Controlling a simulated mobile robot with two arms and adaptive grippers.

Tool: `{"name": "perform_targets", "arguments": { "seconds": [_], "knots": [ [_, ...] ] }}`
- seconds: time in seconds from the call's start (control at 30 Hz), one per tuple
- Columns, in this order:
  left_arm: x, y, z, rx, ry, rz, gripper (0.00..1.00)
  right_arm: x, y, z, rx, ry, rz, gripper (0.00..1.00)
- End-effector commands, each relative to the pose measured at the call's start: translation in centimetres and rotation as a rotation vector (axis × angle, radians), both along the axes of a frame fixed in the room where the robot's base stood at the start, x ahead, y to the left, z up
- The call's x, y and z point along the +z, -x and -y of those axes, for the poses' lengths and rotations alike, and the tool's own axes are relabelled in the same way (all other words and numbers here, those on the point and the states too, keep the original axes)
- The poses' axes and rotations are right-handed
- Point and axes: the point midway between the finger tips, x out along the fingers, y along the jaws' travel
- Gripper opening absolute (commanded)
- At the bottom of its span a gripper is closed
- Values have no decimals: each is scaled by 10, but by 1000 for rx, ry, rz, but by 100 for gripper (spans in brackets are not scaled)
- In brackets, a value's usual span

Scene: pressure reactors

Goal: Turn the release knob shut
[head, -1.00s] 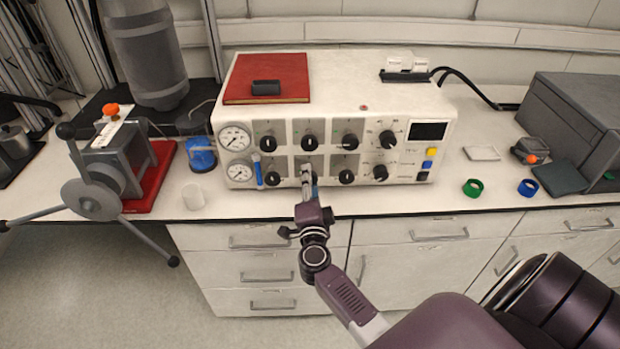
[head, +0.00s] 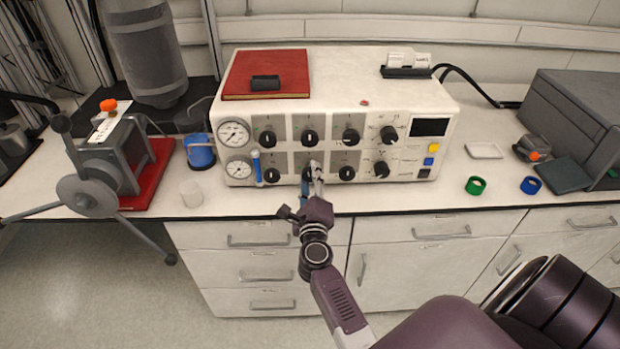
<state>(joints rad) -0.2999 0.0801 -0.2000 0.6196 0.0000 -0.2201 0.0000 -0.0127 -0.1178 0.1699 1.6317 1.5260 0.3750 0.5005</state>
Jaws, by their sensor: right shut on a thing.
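The white control box (head: 340,88) stands on the bench with two rows of black knobs on its front. My right gripper (head: 313,172) reaches up to the lower row and is shut on the lower middle knob (head: 307,173), which its fingers mostly hide. Which knob is the release knob I cannot read from the labels. The other lower knobs (head: 347,173) and the upper knobs (head: 309,137) are free. My left gripper is not in view.
Two gauges (head: 235,134) and a blue tube (head: 256,168) are on the box's left side. A red book (head: 290,66) lies on top.

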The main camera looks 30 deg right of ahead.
Motion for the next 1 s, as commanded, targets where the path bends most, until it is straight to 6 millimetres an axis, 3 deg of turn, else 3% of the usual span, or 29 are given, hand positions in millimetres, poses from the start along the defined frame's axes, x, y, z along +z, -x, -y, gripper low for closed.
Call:
{"name": "perform_targets", "arguments": {
  "seconds": [0.4,0.97,1.0],
  "knots": [
    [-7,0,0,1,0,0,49,-3,1,0,-2,-171,99,6],
    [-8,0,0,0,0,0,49,-3,1,0,-2,-197,115,6],
    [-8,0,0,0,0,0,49,-3,1,0,-2,-197,115,33]
  ]
}}
